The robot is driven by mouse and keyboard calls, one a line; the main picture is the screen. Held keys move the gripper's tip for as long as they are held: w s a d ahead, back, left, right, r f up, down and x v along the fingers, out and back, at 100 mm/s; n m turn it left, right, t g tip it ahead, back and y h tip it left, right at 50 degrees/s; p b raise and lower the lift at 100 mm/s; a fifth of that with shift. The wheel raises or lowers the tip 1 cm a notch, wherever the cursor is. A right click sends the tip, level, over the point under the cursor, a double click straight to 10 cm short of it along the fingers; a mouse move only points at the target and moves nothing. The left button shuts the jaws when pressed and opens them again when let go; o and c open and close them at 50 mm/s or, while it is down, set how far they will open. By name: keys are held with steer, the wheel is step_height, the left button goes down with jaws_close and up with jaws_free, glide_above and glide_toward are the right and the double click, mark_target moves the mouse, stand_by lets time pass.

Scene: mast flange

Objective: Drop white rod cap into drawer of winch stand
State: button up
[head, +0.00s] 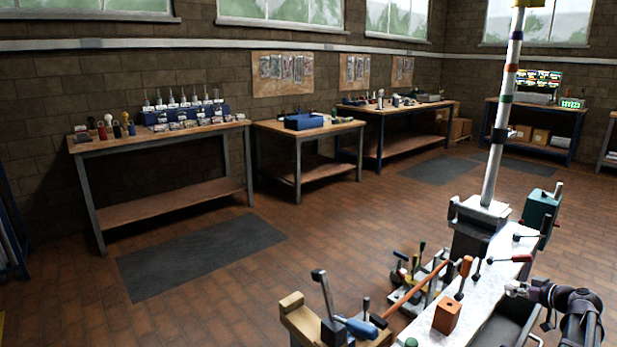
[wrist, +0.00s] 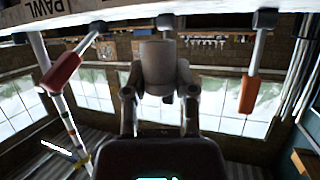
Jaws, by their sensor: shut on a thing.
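The white rod cap (wrist: 165,62) is a pale cylinder in the middle of the wrist view, between the two fingers of my gripper (wrist: 160,92). In the head view the cap (head: 514,288) is a small pale shape at the tip of my gripper (head: 532,291), at lower right. My gripper is shut on it, at the right side of the winch stand (head: 491,296), whose top is whitish. A grey drawer (head: 521,322) shows partly below the stand's right edge, near and below my gripper. Its inside is mostly hidden by my arm.
A mast (head: 500,120) rises from a clamp at the stand's far end. Red and orange lever handles (head: 522,258) stick out along the top. An orange block (head: 447,316) and a teal box (head: 540,215) are close by.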

steer(key=shift+f+b, duration=1.85)
steer(key=shift+f, duration=0.3)
steer(key=o, duration=1)
steer(key=shift+r, duration=0.1)
step_height(320, 180, up, 6)
steer(key=p, duration=0.6)
steer(key=shift+r, duration=0.2)
steer(key=s+d+r+m+h+p, duration=0.2)
steer(key=s+r+p, duration=0.4)
steer(key=r+p, duration=0.4)
steer(key=s+d+r+m+h+p, duration=0.3)
steer(key=s+d+r+p, duration=0.2)
steer(key=r+p, duration=0.6)
steer(key=shift+s+d+t+h+p, duration=0.15)
steer(key=shift+s+t+h+p, duration=0.2)
steer(key=shift+s, duration=0.3)
